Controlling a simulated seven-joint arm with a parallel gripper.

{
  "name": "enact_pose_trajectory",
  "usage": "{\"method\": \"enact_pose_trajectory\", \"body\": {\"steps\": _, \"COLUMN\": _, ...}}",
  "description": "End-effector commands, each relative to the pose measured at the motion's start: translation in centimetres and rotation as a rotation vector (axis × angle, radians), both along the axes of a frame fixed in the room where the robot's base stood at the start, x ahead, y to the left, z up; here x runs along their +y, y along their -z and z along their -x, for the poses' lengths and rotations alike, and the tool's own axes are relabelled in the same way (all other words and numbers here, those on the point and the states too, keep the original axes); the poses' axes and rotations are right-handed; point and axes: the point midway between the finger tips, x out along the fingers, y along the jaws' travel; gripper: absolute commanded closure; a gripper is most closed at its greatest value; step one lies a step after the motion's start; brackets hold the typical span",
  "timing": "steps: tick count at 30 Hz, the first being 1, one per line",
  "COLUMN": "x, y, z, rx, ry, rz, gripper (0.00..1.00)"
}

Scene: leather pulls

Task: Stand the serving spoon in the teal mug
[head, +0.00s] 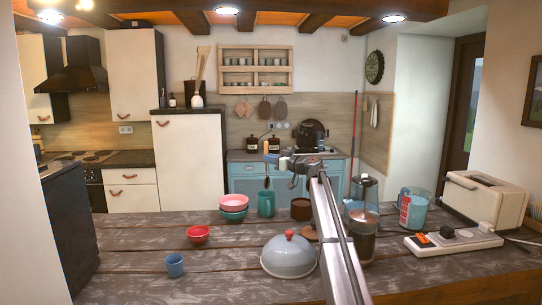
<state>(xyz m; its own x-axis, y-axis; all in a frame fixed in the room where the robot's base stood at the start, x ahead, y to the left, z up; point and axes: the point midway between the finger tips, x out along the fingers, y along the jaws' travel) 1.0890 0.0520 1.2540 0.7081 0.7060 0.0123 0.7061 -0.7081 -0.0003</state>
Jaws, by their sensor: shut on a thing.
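The teal mug (265,204) stands upright on the wooden table, right of the stacked bowls. The serving spoon (267,183) hangs roughly upright with its dark bowl end down, at the mug's rim in the picture. I cannot tell whether its tip is just above the rim, inside it or behind it. My gripper (272,162) is above the mug and shut on the spoon's upper part. The fingers are small in the picture, and the grip on the handle is hard to make out.
Pink and green bowls (233,207) are stacked left of the mug, and a brown pot (301,209) stands to its right. In front are a red bowl (198,235), a blue cup (175,265) and a grey dome (288,256).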

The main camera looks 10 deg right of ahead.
Motion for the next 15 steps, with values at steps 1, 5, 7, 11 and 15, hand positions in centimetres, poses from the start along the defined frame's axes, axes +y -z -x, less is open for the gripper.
{"method": "enact_pose_trajectory", "body": {"steps": 1, "x": 0.0, "y": 0.4, "z": 0.0, "rx": 0.001, "ry": 0.0, "rz": -0.001, "gripper": 1.0}}
{"method": "enact_pose_trajectory", "body": {"steps": 5, "x": 0.0, "y": 1.2, "z": 0.0, "rx": 0.001, "ry": 0.0, "rz": 0.0, "gripper": 1.0}}
{"method": "enact_pose_trajectory", "body": {"steps": 7, "x": 0.0, "y": 1.7, "z": 0.0, "rx": 0.001, "ry": 0.0, "rz": -0.001, "gripper": 1.0}}
{"method": "enact_pose_trajectory", "body": {"steps": 11, "x": 0.0, "y": 2.5, "z": 0.0, "rx": 0.0, "ry": 0.0, "rz": 0.0, "gripper": 1.0}}
{"method": "enact_pose_trajectory", "body": {"steps": 15, "x": 0.0, "y": 3.4, "z": 0.0, "rx": 0.001, "ry": 0.0, "rz": -0.001, "gripper": 1.0}}
